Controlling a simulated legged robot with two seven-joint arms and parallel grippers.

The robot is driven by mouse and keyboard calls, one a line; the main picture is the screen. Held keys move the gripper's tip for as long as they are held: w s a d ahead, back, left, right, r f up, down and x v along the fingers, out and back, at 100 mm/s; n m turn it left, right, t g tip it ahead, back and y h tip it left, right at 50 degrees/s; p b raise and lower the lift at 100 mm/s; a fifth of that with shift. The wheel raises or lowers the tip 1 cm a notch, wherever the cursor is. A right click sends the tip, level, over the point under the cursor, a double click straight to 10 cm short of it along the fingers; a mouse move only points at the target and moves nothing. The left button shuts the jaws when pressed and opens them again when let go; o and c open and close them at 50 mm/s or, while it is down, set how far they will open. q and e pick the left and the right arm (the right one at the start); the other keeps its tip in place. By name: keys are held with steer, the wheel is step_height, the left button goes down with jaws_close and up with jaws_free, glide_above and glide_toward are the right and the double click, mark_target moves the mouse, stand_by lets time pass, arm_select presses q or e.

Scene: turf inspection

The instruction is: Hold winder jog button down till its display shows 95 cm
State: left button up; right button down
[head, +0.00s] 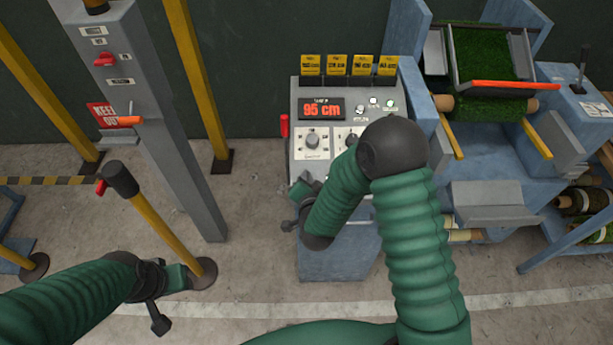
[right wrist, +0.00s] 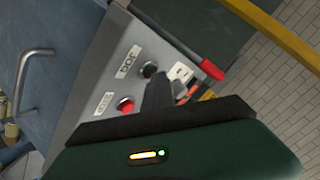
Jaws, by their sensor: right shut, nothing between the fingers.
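The winder console (head: 361,92) stands ahead, and its display (head: 320,109) reads 95 cm in red. In the right wrist view a dark round button (right wrist: 149,69) sits beside a label that looks like JOG, with a red button (right wrist: 125,105) near it. My right gripper (head: 297,198) is at the console's lower left front, partly behind my own arm. In the right wrist view its shut, empty fingers (right wrist: 160,88) reach close to the dark button; I cannot tell whether they touch it. My left gripper (head: 156,297) hangs low at the left; its jaw state is unclear.
A yellow post (head: 160,225) with a dark top stands near my left gripper. A grey control column (head: 165,130) with a red sign is at left. The blue winder frame (head: 490,150) with a green turf roll is at right. Bare floor lies between column and console.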

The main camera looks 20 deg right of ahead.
steer(key=shift+s+a+r+p, duration=0.1)
steer(key=shift+s+r+p, duration=0.2)
steer(key=shift+r+p, duration=0.35)
steer(key=shift+r, duration=0.15)
steer(key=r+p, duration=0.1)
steer(key=s+r+p, duration=0.1)
steer(key=r, duration=0.1)
steer(key=r+p, duration=0.1)
steer(key=shift+s+a+r, duration=0.25)
steer(key=shift+s+r, duration=0.05)
steer(key=shift+r, duration=0.05)
